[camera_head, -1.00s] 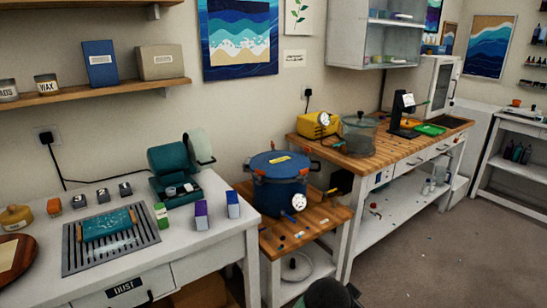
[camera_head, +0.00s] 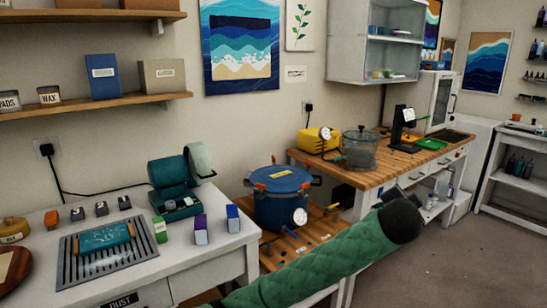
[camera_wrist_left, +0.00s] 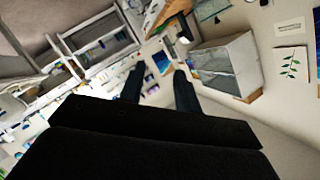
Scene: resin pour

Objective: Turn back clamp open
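The blue pressure pot (camera_head: 279,208) stands on a low wooden-topped stand in the middle of the head view. Its blue lid (camera_head: 290,183) is on, with a yellow label on top. Orange clamps show at its rim, one at the left (camera_head: 259,186) and one at the right (camera_head: 306,184). The far rim is too small to make out a clamp's state. My left gripper (camera_wrist_left: 160,70) shows in the left wrist view with its two dark fingers apart and nothing between them. It does not touch the pot. My right gripper is not in view.
My green-sleeved arm crosses in front of the stand. A gauge (camera_head: 299,216) sits on the pot's front. A white bench (camera_head: 215,245) stands left, and a wooden workbench (camera_head: 400,166) with a glass vessel (camera_head: 359,150) and yellow device (camera_head: 318,140) stands right.

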